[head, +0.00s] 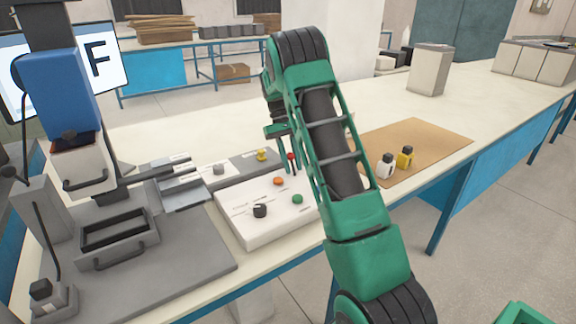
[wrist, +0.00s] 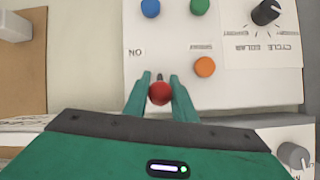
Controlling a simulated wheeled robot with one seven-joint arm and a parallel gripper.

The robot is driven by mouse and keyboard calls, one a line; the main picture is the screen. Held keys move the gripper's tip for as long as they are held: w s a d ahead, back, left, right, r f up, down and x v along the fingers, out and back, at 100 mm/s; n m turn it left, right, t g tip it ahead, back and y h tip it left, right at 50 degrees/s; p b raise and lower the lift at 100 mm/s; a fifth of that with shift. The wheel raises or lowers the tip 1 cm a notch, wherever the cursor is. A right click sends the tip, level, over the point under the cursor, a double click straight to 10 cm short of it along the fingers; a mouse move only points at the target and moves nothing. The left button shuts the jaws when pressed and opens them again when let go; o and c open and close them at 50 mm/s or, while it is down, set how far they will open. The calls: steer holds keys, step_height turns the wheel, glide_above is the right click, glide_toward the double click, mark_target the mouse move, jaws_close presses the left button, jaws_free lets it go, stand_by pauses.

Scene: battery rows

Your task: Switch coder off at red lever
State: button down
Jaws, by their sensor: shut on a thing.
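The red lever (wrist: 160,92) has a round red knob and a short dark stem on the white control box (wrist: 222,92). In the wrist view my gripper (wrist: 161,98) has its two green fingers on either side of the knob, shut on it. In the head view the red knob (head: 291,157) shows beside my gripper's fingers (head: 287,160), at the far side of the box (head: 243,228). My arm hides the box's right part. An "ON" label (wrist: 135,52) appears upside down near the lever in the wrist view; the lever's exact setting cannot be told.
The box carries an orange button (head: 278,181), a green button (head: 297,199), a black knob (head: 260,211) and a blue button (wrist: 150,8). A machine (head: 66,95) stands left. Two small bottles stand on a brown mat (head: 435,135).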

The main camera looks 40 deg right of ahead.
steer(key=shift+w+r, duration=0.15)
steer(key=shift+w, duration=0.1)
steer(key=c, duration=1.5)
jaws_free()
steer(key=shift+s, duration=0.1)
steer(key=v, duration=1)
steer(key=shift+w+r, duration=0.25)
steer(key=shift+r, duration=0.05)
